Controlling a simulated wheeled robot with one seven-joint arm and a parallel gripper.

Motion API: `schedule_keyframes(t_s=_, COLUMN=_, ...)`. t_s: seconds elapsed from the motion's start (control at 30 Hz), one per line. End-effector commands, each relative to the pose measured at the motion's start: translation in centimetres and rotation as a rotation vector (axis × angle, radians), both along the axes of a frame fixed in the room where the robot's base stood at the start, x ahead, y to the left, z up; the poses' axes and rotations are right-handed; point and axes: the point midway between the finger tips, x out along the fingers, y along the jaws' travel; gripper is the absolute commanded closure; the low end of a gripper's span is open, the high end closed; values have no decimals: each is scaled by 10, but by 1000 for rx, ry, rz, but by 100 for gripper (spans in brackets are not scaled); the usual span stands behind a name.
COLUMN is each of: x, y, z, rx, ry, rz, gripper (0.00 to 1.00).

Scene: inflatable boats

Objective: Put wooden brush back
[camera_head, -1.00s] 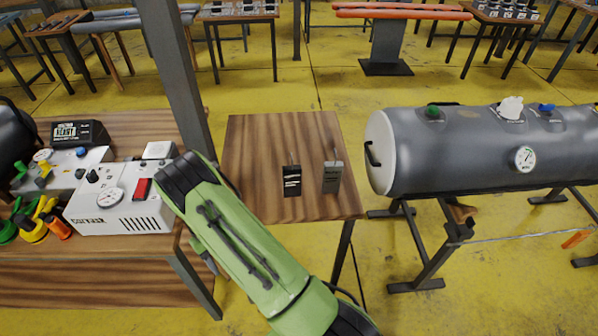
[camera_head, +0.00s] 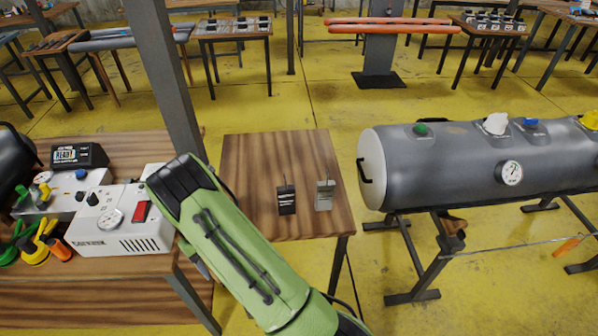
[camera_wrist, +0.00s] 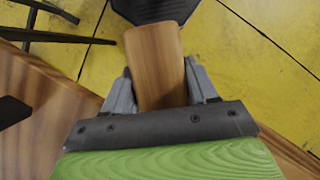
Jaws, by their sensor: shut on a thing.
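The wooden brush (camera_wrist: 155,55) shows in the wrist view as a flat brown wooden piece between the fingers. My gripper (camera_wrist: 158,80) is shut on it, with one grey finger on each side. No bristles can be made out.
A small wooden table (camera_head: 262,150) holds a black handheld device (camera_head: 286,200) and a grey one (camera_head: 325,195). A grey tank (camera_head: 450,165) stands at right. The left bench carries a white gauge box (camera_head: 120,225). A post (camera_head: 165,80) rises behind my arm.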

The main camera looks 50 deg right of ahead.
Motion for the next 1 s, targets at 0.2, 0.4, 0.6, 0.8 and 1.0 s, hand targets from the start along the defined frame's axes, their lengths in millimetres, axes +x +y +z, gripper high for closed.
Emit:
schedule_keyframes(t_s=0.2, x=0, y=0, z=37, rx=0, ry=0, rz=0, gripper=71)
schedule_keyframes(t_s=0.4, x=0, y=-11, z=35, rx=0, ry=-2, rz=-77, gripper=71)
schedule_keyframes(t_s=0.6, x=-3, y=-47, z=55, rx=1, ry=-2, rz=-366, gripper=71)
schedule_keyframes(t_s=0.8, x=-7, y=-100, z=85, rx=3, ry=-4, rz=-795, gripper=71)
schedule_keyframes(t_s=1.0, x=-13, y=-169, z=125, rx=5, ry=-6, rz=-1355, gripper=71)
